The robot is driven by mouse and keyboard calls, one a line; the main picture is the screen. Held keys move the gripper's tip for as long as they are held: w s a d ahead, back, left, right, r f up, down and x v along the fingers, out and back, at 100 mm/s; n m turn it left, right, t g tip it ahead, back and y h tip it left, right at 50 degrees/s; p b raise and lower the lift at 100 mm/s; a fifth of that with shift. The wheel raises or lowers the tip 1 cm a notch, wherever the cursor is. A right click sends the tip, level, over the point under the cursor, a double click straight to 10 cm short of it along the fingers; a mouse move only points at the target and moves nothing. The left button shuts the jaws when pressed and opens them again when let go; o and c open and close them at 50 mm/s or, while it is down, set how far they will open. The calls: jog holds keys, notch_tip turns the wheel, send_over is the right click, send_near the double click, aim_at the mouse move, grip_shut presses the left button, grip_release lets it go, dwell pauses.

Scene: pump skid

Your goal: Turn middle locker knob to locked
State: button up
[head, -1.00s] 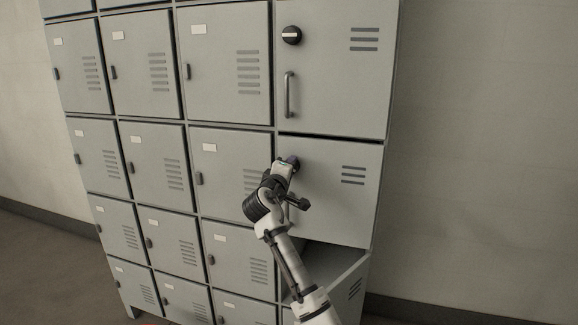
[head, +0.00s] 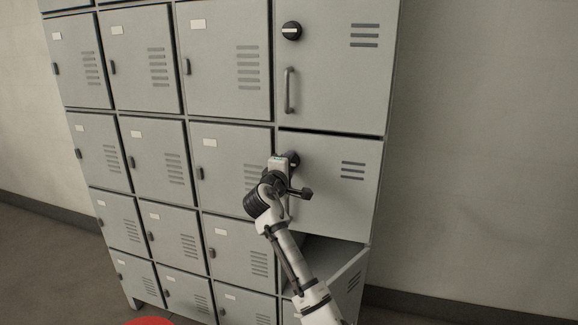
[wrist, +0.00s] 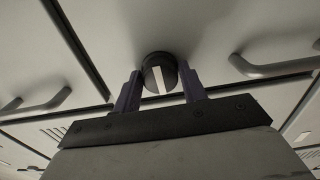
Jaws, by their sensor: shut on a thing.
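The middle locker door (head: 335,205) in the right column is closed against its frame. Its round black knob (head: 295,159) is partly hidden behind my gripper (head: 284,162) in the head view. In the wrist view the knob (wrist: 160,72) shows a white pointer bar, close to upright and slightly tilted in that picture. My gripper (wrist: 161,88) has its two purple fingers on either side of the knob and is shut on it.
Above, the upper right locker has a knob (head: 291,31) with a level white bar and a bar handle (head: 289,90). Below, the lower right locker door (head: 345,283) stands open. Other grey lockers fill the left. A plain wall is at right.

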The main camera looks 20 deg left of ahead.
jog(key=o, duration=1)
jog(key=shift+s, duration=0.1)
jog(key=s+b, duration=0.1)
jog(key=s, duration=0.3)
jog(key=s+b, duration=0.1)
jog(key=s, duration=0.4)
jog(key=s+b, duration=0.2)
jog(key=s, duration=0.2)
jog(key=shift+s+a, duration=0.25)
jog(key=shift+s, duration=0.05)
